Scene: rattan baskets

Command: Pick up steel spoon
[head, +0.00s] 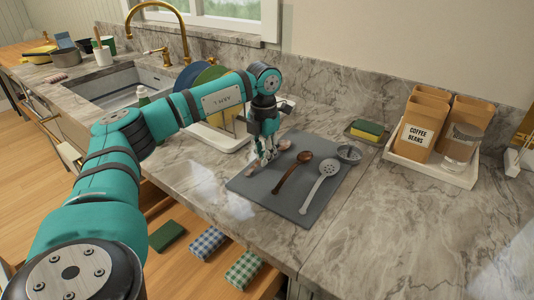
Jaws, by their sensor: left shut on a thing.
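My left gripper (267,153) reaches down over the far left part of a dark grey mat (262,199) on the marble counter. Its fingers are shut on the steel spoon (255,166), which shows only in part among the fingertips. I cannot tell whether the spoon is lifted off the mat. A brown wooden spoon (292,173) and a pale slotted spoon (320,186) lie on the mat to the right of the gripper. My right gripper is not in view.
A small metal strainer or bowl (349,154) is near the mat's far right corner. A sponge (367,130) lies behind it. A white tray (430,168) holds canisters at the right. A dish rack (217,137) and sink (115,85) are at the left. The front right counter is clear.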

